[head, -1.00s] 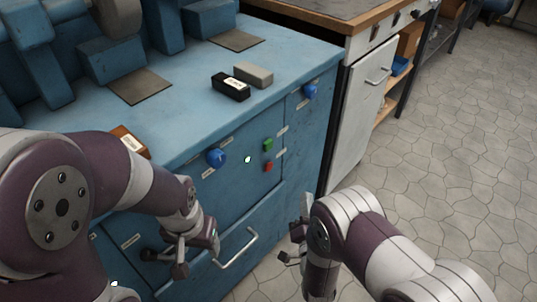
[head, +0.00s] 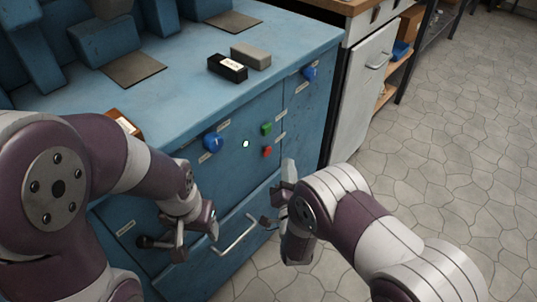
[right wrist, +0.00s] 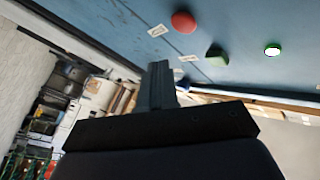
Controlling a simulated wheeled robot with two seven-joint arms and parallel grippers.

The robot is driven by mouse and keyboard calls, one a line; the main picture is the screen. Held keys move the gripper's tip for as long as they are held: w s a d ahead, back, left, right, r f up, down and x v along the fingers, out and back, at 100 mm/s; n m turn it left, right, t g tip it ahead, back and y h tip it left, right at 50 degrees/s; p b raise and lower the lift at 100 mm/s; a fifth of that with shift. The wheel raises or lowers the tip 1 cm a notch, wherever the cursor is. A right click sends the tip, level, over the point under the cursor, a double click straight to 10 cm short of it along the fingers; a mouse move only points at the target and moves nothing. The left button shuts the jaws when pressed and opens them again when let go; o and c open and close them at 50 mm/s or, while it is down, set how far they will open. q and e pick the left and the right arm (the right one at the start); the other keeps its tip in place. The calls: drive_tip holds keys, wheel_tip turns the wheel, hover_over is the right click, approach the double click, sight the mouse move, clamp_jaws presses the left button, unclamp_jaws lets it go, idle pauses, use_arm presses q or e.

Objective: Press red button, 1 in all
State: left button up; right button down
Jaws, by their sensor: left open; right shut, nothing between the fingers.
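The red button (head: 267,151) sits on the blue cabinet front (head: 240,172), just below a green button (head: 266,128). In the right wrist view the red button (right wrist: 184,22) is near the top, clear of the fingers, with the green button (right wrist: 216,56) to its lower right. My right gripper (head: 278,200) is shut and empty, below and slightly right of the red button and apart from it. Its dark fingers (right wrist: 159,86) show closed together in the right wrist view. My left gripper (head: 193,232) is open and empty before the lower cabinet front, left of the drawer handle.
A lit light (head: 246,144) and two blue knobs, left (head: 213,142) and right (head: 310,72), are on the same front. The drawer handle (head: 235,237) sticks out below. Black (head: 227,67) and grey (head: 250,55) blocks lie on top. Floor at right is clear.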

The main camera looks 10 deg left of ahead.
sight(267, 151)
drive_tip(key=shift+w+a+b, duration=0.2)
drive_tip(key=shift+w+a, duration=0.25)
drive_tip(key=shift+a, duration=0.2)
drive_tip(key=shift+w+a+b, duration=0.2)
drive_tip(key=shift+w+a, duration=0.25)
drive_tip(key=shift+a, duration=0.2)
idle(1.1)
drive_tip(key=shift+w+a, duration=0.25)
drive_tip(key=shift+a, duration=0.05)
drive_tip(key=shift+w+a+b, duration=0.25)
drive_tip(key=shift+a+b, duration=0.1)
drive_tip(key=shift+b, duration=0.05)
idle(0.6)
drive_tip(key=shift+s+d, duration=0.1)
drive_tip(key=shift+d, duration=0.05)
drive_tip(key=shift+s+d+p, duration=0.35)
drive_tip(key=shift+s+d, duration=0.05)
drive_tip(key=shift+d, duration=0.15)
